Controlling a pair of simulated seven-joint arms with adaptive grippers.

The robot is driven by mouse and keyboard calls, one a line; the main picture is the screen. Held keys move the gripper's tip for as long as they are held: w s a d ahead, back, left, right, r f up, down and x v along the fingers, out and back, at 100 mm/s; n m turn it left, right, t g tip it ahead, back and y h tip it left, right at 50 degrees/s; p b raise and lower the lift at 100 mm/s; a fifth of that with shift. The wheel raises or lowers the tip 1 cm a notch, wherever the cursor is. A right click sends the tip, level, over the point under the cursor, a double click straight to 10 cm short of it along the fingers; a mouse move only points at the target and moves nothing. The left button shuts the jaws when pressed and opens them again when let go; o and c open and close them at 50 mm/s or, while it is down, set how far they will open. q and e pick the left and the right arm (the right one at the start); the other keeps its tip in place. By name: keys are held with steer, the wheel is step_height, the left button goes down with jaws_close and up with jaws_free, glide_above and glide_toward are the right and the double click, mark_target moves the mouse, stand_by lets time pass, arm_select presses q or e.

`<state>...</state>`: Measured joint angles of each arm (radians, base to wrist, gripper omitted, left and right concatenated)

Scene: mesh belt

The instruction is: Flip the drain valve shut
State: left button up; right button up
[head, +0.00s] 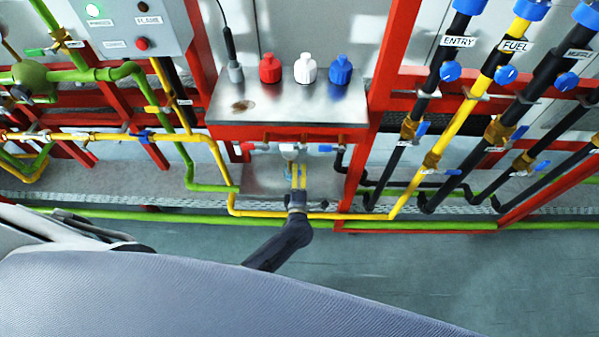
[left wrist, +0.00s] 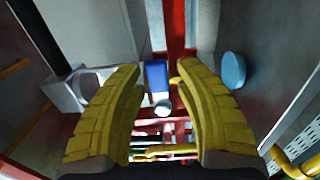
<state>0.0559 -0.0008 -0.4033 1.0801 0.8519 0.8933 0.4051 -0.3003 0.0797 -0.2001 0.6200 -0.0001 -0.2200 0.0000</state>
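My left gripper (head: 298,170) is below the metal shelf in the head view, its yellow fingers pointing at the small fittings there. In the left wrist view the fingers (left wrist: 160,75) are apart, with a gap between them. A blue lever (left wrist: 157,76) with a round silver end shows in that gap, beyond or between the fingertips; contact cannot be told. Under the shelf, a blue handle (head: 326,148) is right of the gripper and a red handle (head: 247,146) is left of it. No label marks the drain valve that I can read. My right gripper is out of view.
Red, white and blue bottles (head: 306,69) stand on the metal shelf (head: 285,106). Labelled pipes, such as FUEL (head: 514,47), with blue handles rise at right. Yellow and green pipes (head: 120,222) run low. A light-blue disc (left wrist: 232,70) lies beside the right finger.

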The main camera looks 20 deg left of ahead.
arm_select(q)
steer(key=shift+o, duration=0.5)
steer(key=shift+s, duration=0.1)
steer(key=v, duration=1.1)
steer(key=shift+s, duration=0.4)
steer(key=shift+d, duration=0.15)
